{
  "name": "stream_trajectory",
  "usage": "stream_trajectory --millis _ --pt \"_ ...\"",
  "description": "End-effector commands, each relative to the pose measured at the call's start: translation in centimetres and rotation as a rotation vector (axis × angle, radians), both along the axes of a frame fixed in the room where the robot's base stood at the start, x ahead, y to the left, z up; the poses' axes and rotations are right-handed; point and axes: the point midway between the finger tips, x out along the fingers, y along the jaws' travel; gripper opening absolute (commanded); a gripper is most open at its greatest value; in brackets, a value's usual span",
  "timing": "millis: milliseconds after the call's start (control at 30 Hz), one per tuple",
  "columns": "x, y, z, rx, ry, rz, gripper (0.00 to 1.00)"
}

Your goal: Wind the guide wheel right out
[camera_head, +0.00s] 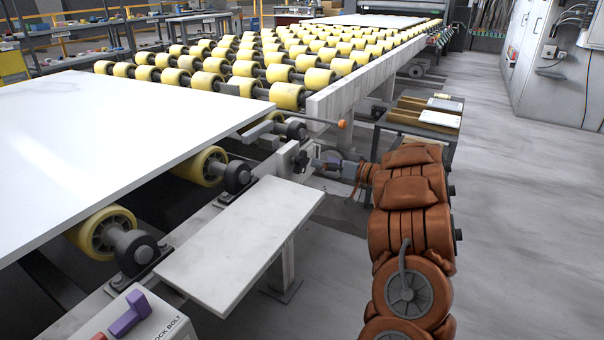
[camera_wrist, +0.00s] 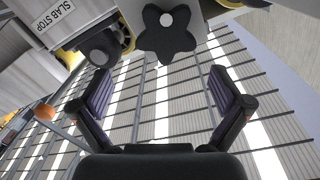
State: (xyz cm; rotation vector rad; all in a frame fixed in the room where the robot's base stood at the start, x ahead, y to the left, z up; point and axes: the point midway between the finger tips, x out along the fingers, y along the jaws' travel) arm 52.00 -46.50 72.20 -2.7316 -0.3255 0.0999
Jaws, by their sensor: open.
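A black star-shaped hand knob (camera_wrist: 165,38) with a pale centre is at the top of the wrist view. It also shows as a small dark shape on the frame (camera_head: 301,158) in the head view. I take it for the guide wheel's winding knob; no label on it is readable. My gripper (camera_wrist: 163,100) is open and empty, its two purple-padded fingers apart. The knob appears beyond and above the gap between them, not gripped. In the head view my gripper (camera_head: 326,164) is small, just right of the knob; whether they touch cannot be told.
A white slab (camera_head: 110,125) lies on yellow rollers at left. A rod with an orange ball (camera_head: 342,124) stands close above my gripper. A "SLAB STOP" label (camera_wrist: 55,20) and a purple "LOCK BOLT" lever (camera_head: 130,314) are nearby. A small bench (camera_head: 425,115) stands behind; right floor is clear.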

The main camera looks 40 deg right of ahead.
Motion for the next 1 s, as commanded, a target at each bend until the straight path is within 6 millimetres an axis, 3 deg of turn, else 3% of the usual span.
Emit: stream_trajectory --millis 33,200,700,1000 --pt "-0.6 0.1 -0.9 0.018 -0.005 0.017 1.0" --pt "-0.8 0.8 -1.3 0.046 -0.015 0.055 1.0" --pt "5.4 2.6 -1.2 0.043 -0.015 0.055 1.0" --pt "6.3 2.8 -1.1 0.045 -0.013 0.051 1.0"
